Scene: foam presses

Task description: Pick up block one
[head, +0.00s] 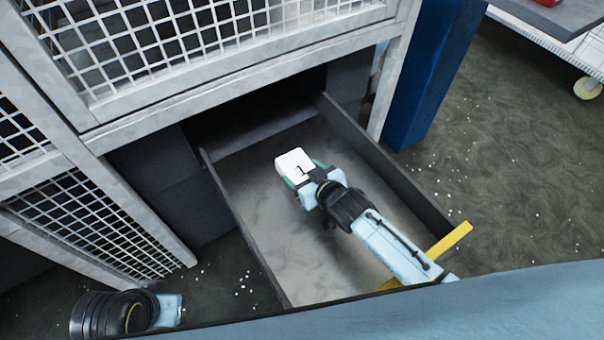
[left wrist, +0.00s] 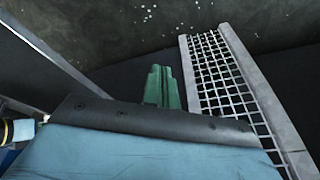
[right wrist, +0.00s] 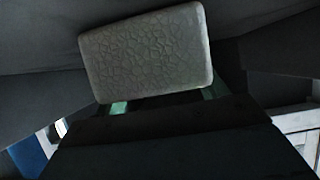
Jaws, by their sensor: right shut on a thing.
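Block one (head: 293,164) is a white block with a black 1 on it, over the floor of the open grey drawer (head: 262,215). My right gripper (head: 304,174) reaches into the drawer and is shut on the block, with its green fingers at the block's sides. In the right wrist view the block (right wrist: 148,52) shows a pale, cracked-pattern face between the green fingertips. I cannot tell whether it touches the drawer floor. My left gripper (left wrist: 163,88) is away from the block, its green fingers together with nothing between them.
The drawer has thin side walls and a yellow front edge (head: 450,242). A grey frame with white mesh panels (head: 190,35) stands above and left of it. A blue post (head: 425,75) stands at the right. Speckled dark floor (head: 520,190) lies clear farther right, with a wheeled cart beyond.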

